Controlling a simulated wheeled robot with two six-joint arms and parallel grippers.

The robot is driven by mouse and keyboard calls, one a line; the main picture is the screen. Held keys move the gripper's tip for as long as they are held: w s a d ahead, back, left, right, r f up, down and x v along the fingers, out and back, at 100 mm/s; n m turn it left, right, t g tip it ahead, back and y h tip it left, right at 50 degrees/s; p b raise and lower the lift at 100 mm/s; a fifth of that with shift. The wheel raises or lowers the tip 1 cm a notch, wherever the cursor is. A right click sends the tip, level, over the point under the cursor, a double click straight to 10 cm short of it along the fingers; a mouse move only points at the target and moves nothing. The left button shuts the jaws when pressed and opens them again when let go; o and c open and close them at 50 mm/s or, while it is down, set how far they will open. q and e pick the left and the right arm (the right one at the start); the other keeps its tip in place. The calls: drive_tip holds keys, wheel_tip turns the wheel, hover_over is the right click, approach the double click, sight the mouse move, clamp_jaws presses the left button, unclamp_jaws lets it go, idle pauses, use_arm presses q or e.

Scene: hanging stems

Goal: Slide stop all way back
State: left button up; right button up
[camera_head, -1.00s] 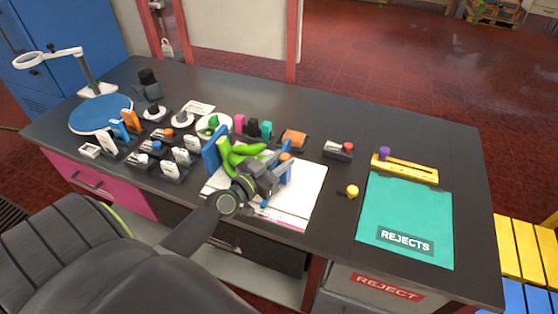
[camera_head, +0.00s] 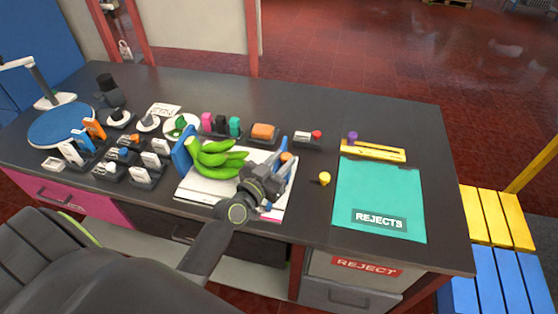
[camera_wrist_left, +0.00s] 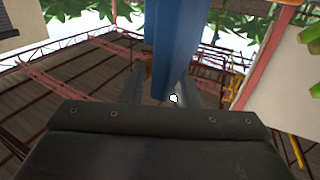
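A white board (camera_head: 200,189) on the dark bench carries a blue upright plate (camera_head: 182,158) on its left and a blue stop (camera_head: 287,178) on its right. A bunch of green bananas (camera_head: 212,158) lies between them. My left gripper (camera_head: 272,183) is at the blue stop and partly hides it. In the left wrist view a blue bar (camera_wrist_left: 172,45) stands between the fingers of my left gripper (camera_wrist_left: 165,88); whether they press on it is unclear. My right gripper is not in view.
A small yellow ball or knob (camera_head: 324,178) is right of the board. A yellow strip with a purple knob (camera_head: 352,137) lies behind the teal REJECTS mat (camera_head: 380,190). Several small fixtures and a blue disc (camera_head: 60,124) crowd the left side. The bench's back right is clear.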

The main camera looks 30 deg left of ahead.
use_arm(q)
drive_tip(key=o, duration=0.4)
drive_tip(key=shift+s+a+b, duration=0.45)
drive_tip(key=shift+s+b, duration=0.55)
drive_tip(key=shift+s, duration=1.85)
drive_tip(key=shift+s+a+b, duration=0.5)
drive_tip(key=shift+s+b, duration=0.55)
drive_tip(key=shift+s, duration=1.85)
drive_tip(key=shift+s+a+b, duration=0.45)
drive_tip(key=shift+s+b, duration=0.55)
drive_tip(key=shift+s, duration=1.85)
